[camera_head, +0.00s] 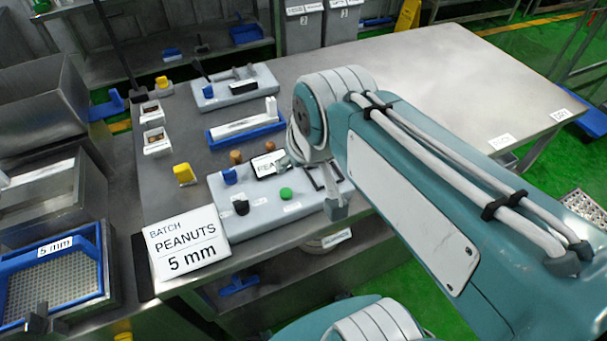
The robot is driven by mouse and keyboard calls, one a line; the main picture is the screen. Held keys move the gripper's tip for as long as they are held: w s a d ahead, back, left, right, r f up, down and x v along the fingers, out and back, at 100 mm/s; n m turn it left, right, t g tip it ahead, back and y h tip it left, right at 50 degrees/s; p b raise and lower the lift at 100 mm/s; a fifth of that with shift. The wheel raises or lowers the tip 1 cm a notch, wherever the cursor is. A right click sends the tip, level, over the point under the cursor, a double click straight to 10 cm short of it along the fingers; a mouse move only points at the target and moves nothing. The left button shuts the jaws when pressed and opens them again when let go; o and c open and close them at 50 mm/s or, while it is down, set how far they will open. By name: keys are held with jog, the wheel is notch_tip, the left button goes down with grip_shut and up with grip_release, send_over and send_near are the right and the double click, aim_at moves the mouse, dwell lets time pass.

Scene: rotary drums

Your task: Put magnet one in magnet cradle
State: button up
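My gripper (330,190) hangs below my arm's wrist, over the right end of the grey control box on the steel table. My arm partly hides it, and I cannot see whether its fingers are open or whether they hold anything. A pale bar (243,125) with an upright end lies in a shallow blue tray (222,143) behind the control box, apart from my gripper. No readable label marks magnet one or the magnet cradle, so I cannot tell whether the bar and tray are these.
A grey block (235,87) with dark handles lies farther back. The steel table's right side (470,90) is largely clear.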

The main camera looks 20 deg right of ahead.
jog(key=s, duration=0.1)
jog(key=s+f, duration=0.1)
jog(key=s, duration=0.1)
jog(key=s+f, duration=0.1)
jog(key=shift+s+a, duration=0.2)
jog(key=shift+s, duration=0.05)
